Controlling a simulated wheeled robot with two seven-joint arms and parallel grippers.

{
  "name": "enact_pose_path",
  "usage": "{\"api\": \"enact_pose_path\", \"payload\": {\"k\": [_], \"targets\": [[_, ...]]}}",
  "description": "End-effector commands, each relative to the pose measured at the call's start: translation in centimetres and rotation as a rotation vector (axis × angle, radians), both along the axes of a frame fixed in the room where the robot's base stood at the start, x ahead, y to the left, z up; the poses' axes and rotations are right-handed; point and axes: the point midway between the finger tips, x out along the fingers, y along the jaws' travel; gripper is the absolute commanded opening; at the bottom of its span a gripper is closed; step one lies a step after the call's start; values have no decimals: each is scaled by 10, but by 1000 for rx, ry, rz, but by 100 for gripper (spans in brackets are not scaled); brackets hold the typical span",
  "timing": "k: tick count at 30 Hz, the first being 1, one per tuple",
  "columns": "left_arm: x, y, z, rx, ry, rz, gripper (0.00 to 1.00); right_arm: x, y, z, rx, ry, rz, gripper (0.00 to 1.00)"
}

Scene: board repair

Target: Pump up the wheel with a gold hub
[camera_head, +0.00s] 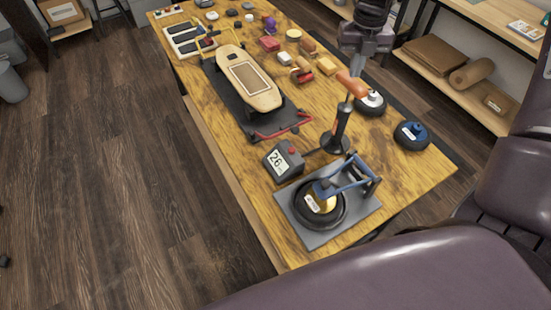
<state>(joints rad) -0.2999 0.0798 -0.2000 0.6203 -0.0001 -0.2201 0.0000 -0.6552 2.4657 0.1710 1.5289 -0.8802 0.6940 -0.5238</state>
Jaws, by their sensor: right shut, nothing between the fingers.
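The wheel with a gold hub (303,215) lies on a grey plate (358,218) at the near end of the table, with a blue clamp frame (352,178) over and beside it. A hand pump (339,135) with an orange handle (351,85) stands upright behind the plate. A gauge box (283,160) with a display that seems to read 26 sits left of the pump. My right gripper (355,72) is shut and empty, pointing down just above and behind the orange handle; I cannot tell if they touch. My left gripper is out of view.
A wheel with a white hub (370,104) and a wheel with a blue hub (411,135) lie right of the pump. A skateboard (248,78) on a dark stand lies to the left. Several small coloured items crowd the table's far part. Shelves (465,85) stand at the right.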

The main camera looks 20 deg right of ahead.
Motion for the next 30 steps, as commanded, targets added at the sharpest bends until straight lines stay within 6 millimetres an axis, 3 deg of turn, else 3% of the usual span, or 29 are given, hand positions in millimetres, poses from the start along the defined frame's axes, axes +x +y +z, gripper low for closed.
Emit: {"api": "enact_pose_path", "payload": {"k": [13,30], "targets": [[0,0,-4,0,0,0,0,0,0,-4,0,0,0,0],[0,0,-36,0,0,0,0,-1,0,-46,1,2,0,0]]}}
